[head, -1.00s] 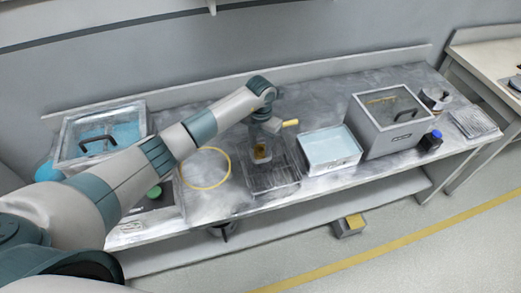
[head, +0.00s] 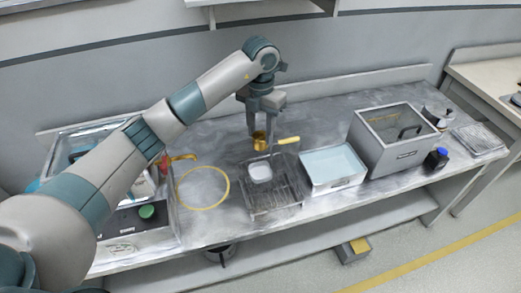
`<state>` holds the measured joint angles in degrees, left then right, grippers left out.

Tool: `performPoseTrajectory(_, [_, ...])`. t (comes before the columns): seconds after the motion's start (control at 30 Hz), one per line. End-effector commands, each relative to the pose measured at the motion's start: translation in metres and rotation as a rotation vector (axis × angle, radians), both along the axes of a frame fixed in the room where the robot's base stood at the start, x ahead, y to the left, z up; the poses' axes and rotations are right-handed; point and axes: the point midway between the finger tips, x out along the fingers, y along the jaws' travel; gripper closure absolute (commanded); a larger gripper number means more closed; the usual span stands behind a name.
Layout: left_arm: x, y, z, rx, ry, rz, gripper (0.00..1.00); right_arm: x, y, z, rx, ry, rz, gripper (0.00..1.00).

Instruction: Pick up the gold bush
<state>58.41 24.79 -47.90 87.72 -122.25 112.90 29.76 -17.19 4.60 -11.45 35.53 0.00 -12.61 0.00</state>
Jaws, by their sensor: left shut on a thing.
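The gold bush (head: 260,142) is a small gold cylinder in the head view, near the middle of the bench. My left gripper (head: 259,131) points down from above and is shut on the bush's upper part. The bush hangs upright over the far edge of a dark wire rack, above a small pale dish (head: 260,172). It looks clear of the dish. The fingertips partly cover the bush's top. My right gripper is not in view.
The dark rack (head: 272,196) lies under the dish. A yellow handle (head: 289,140) sticks out just right of the bush. A yellow ring (head: 228,187) lies left on the bench. A pale blue-lined tray (head: 334,184) and a grey lidded box (head: 378,155) stand to the right.

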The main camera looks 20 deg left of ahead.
Motion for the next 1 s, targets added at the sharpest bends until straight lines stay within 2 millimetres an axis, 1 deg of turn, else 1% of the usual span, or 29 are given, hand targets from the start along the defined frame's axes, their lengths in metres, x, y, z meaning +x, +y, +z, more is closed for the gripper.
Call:
performPoseTrajectory(0.03, [0.001,0.000,0.007,-0.001,-0.006,-0.001,0.97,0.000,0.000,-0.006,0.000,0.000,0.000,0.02])
performPoseTrajectory(0.1, [0.001,0.001,0.018,0.001,-0.004,0.000,0.97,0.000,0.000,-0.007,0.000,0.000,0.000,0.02])
performPoseTrajectory(0.2, [0.001,0.001,0.028,0.000,-0.004,0.001,0.97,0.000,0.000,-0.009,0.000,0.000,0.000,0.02])
performPoseTrajectory(0.3, [0.000,0.000,0.033,-0.001,-0.002,0.000,0.97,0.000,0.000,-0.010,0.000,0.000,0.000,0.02])
performPoseTrajectory(0.5, [0.000,0.000,0.036,0.000,-0.001,0.000,0.97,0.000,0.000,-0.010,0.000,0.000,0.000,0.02])
performPoseTrajectory(1.0, [-0.001,-0.002,0.034,-0.001,0.000,-0.001,0.97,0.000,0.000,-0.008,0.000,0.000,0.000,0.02])
